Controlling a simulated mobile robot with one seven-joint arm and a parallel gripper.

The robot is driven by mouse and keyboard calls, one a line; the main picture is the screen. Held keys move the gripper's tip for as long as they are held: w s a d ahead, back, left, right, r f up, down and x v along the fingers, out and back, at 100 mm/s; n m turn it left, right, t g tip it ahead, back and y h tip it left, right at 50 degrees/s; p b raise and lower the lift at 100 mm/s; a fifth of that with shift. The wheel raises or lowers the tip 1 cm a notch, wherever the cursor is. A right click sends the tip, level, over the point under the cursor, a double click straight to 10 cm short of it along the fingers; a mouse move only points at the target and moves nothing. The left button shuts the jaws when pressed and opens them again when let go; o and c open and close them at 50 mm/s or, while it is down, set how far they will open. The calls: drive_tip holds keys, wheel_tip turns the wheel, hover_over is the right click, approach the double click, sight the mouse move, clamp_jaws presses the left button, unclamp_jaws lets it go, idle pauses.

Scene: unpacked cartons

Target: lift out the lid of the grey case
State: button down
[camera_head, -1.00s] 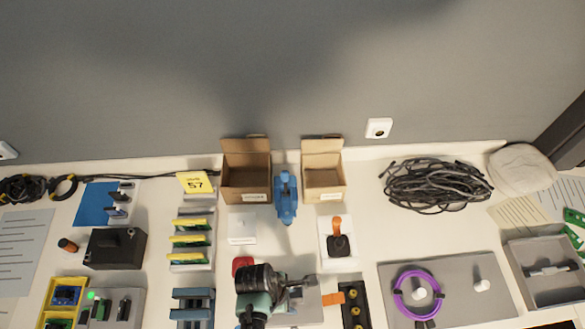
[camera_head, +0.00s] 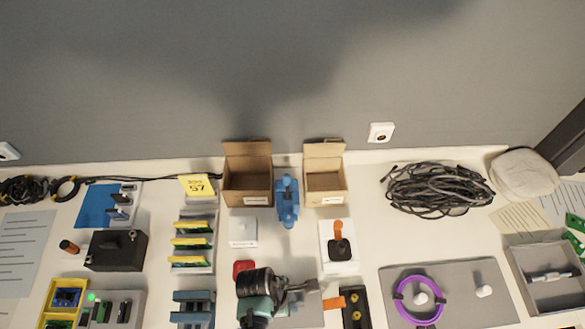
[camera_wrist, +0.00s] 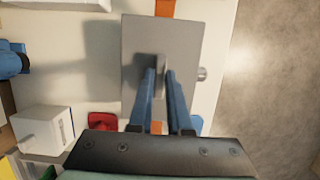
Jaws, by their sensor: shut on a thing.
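In the wrist view my gripper (camera_wrist: 161,72) has two blue fingers, shut on a small grip in the middle of a flat grey plate, the lid (camera_wrist: 186,38). The case body under the lid is hidden, and I cannot tell whether the two touch.
A red object (camera_head: 243,269) lies left of my gripper. An orange piece (camera_head: 333,303) and a dark strip (camera_head: 354,306) are close on the right. Behind stand a black-orange joystick (camera_head: 340,246), a blue object (camera_head: 287,203) and two open cartons (camera_head: 248,182). A purple ring (camera_head: 400,300) lies farther right.

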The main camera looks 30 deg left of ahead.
drive_tip(key=shift+r, duration=0.1)
wheel_tip(320, 180, up, 10)
idle(0.5)
